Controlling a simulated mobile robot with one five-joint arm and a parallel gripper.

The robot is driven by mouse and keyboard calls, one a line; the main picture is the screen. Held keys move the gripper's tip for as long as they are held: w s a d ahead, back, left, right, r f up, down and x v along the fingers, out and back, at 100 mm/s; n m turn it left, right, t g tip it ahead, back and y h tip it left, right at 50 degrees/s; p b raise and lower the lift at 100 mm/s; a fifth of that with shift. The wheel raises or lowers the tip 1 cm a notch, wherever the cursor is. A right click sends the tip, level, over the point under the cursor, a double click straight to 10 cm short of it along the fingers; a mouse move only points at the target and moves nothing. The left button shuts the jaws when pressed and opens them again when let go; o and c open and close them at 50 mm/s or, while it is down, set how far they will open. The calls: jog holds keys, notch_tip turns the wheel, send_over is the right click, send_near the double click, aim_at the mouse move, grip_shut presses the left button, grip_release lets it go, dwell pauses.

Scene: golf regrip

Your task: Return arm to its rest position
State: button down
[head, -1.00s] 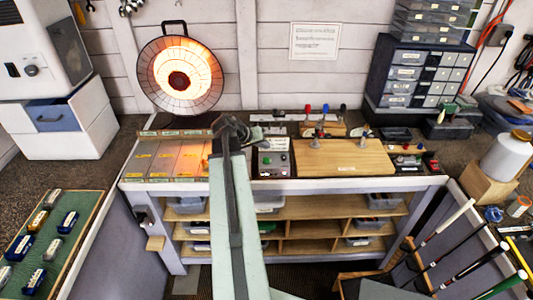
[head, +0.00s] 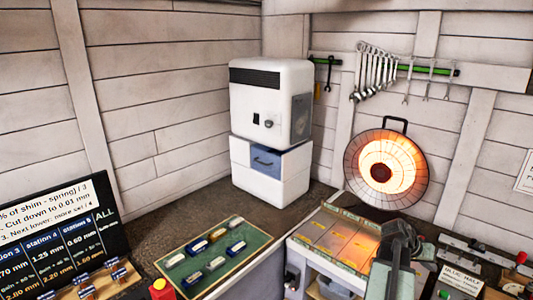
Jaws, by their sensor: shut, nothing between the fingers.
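My arm rises from the bottom edge right of centre in the head view. The fingertips are small and hard to make out against the dark end.
A panelled tray (head: 335,240) lies left of my arm on the bench. A green mat (head: 178,272) with several small blocks is further left. A white cabinet (head: 270,185) stands in the corner. A dark sign board (head: 60,235) is at far left. Wrenches (head: 372,72) hang on the wall.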

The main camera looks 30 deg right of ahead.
jog(key=w+a+f+n+t+b, duration=0.1)
jog(key=w+a+n+t, duration=0.1)
jog(key=w+a, duration=0.65)
jog(key=w+a+f+n+t, duration=0.1)
jog(key=w+a+f+n, duration=0.1)
jog(key=w+a, duration=0.65)
jog(key=w+a+f+n+t+y+b, duration=0.1)
jog(key=w+a+f+n, duration=0.1)
jog(key=w+a, duration=0.5)
jog(key=w+a+f+n+t+y, duration=0.1)
jog(key=w+a, duration=0.4)
jog(key=a, duration=0.5)
jog(key=s+a+f+n+y, duration=0.1)
jog(key=a+n+y, duration=0.1)
jog(key=a, duration=0.7)
jog(key=s+a+f+n+g+y, duration=0.1)
jog(key=s+a+f+n+y, duration=0.1)
jog(key=a, duration=0.8)
jog(key=s+a+f+n+y+b, duration=0.1)
jog(key=a+n+y, duration=0.1)
jog(key=a, duration=0.8)
jog(key=shift+s+f+g+y, duration=0.15)
jog(key=shift+f+g+y, duration=0.15)
jog(key=shift+f+g, duration=0.1)
jog(key=shift+d, duration=0.1)
